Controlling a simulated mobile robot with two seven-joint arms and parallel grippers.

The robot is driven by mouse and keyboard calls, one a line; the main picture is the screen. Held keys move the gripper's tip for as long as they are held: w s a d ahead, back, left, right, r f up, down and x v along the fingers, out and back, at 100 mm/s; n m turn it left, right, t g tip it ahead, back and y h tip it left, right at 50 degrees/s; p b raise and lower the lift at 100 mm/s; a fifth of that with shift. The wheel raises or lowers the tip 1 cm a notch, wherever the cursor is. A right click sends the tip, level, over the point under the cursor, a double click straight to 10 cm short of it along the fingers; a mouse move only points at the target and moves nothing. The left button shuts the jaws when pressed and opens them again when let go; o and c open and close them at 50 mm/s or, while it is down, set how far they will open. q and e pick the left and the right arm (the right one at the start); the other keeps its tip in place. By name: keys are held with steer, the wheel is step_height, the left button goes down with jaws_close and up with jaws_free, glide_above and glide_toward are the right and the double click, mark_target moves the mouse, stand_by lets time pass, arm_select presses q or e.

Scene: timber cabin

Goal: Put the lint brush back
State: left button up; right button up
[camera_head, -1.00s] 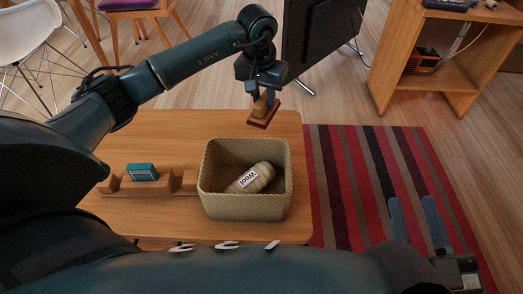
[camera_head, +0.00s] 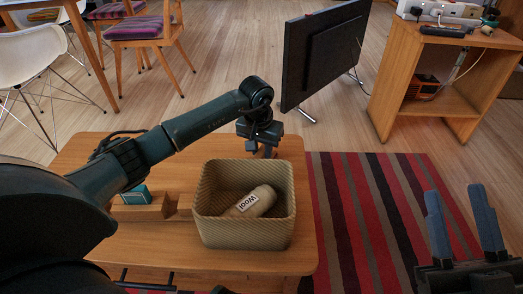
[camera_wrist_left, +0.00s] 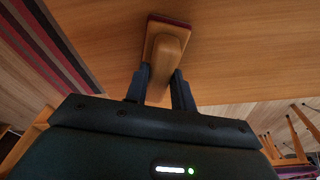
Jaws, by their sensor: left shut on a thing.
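The lint brush (camera_wrist_left: 168,48) has a tan wooden handle and a dark red-edged pad. It shows in the left wrist view between the two fingers of my left gripper (camera_wrist_left: 161,84), which is shut on its handle. Wooden tabletop lies behind it; I cannot tell whether the pad touches it. In the head view my left gripper (camera_head: 263,152) is low over the table's far edge, behind the basket, and the brush is hidden there. My right gripper (camera_head: 463,225) is open and empty over the striped rug at the right.
A woven basket (camera_head: 244,232) on the wooden table (camera_head: 150,248) holds a bottle labelled Wool (camera_head: 253,202). A wooden rack (camera_head: 157,211) with a teal box (camera_head: 136,195) stands left of it. A dark screen (camera_head: 322,55) and a wooden shelf unit (camera_head: 392,75) stand beyond.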

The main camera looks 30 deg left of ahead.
mark_target(259, 156)
arm_select(q)
steer(key=shift+f, duration=0.1)
steer(key=o, duration=0.9)
arm_select(e)
steer(key=shift+r+y, duration=0.2)
steer(key=shift+y, duration=0.1)
arm_select(q)
steer(key=shift+r, duration=0.35)
steer(key=r+p, duration=0.1)
steer(key=r, duration=0.3)
steer(key=s+r+p, duration=0.1)
steer(key=r+p, duration=0.1)
steer(key=r, duration=0.1)
steer(key=r+p, duration=0.1)
steer(key=r, duration=0.3)
steer(key=shift+s+r, duration=0.3)
steer(key=shift+s, duration=0.1)
arm_select(e)
steer(key=f+m+g+h, duration=0.1)
steer(key=f+h, duration=0.1)
steer(key=s+f+m+g+h, duration=0.1)
steer(key=f+m+h, duration=0.1)
steer(key=f, duration=0.1)
steer(key=shift+s+a+m, duration=0.1)
steer(key=shift+a+m, duration=0.1)
steer(key=shift+m, duration=0.1)
